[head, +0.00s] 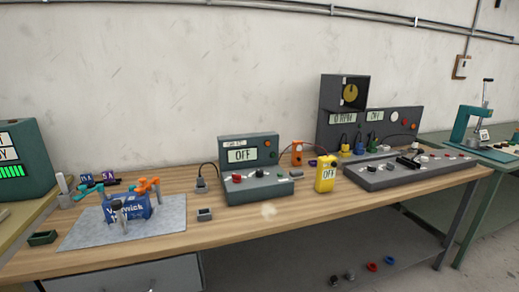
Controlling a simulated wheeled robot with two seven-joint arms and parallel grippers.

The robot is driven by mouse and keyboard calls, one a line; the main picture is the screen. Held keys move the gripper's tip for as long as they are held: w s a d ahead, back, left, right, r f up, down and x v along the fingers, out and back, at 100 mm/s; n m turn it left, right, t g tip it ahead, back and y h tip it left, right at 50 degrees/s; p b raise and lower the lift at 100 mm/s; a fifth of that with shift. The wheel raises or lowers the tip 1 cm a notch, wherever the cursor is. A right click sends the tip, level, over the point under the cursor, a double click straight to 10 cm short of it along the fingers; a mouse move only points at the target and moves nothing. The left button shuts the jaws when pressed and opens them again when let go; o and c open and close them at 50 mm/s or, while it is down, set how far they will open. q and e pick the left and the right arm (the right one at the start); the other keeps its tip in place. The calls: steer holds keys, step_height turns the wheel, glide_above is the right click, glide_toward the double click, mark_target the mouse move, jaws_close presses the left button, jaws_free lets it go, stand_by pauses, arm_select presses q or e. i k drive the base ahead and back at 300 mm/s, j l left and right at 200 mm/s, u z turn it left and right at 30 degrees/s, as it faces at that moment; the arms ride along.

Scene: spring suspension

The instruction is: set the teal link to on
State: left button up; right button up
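A teal piece (84,191), which may be the teal link, shows at the upper left of a blue block (126,209) with white lettering on the workbench. It is too small to tell its setting. An orange piece (148,185) sits at the block's upper right. The block rests on a grey mat (84,234). Neither of my grippers is in view.
A grey tester (262,142) reading OFF stands at mid-bench, with a yellow meter (326,176) to its right. A larger console (408,120) stands farther right. A small grey box (205,215) lies right of the mat. A dark green tray (42,238) lies left.

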mark_target(99, 187)
steer(key=u, duration=1.3)
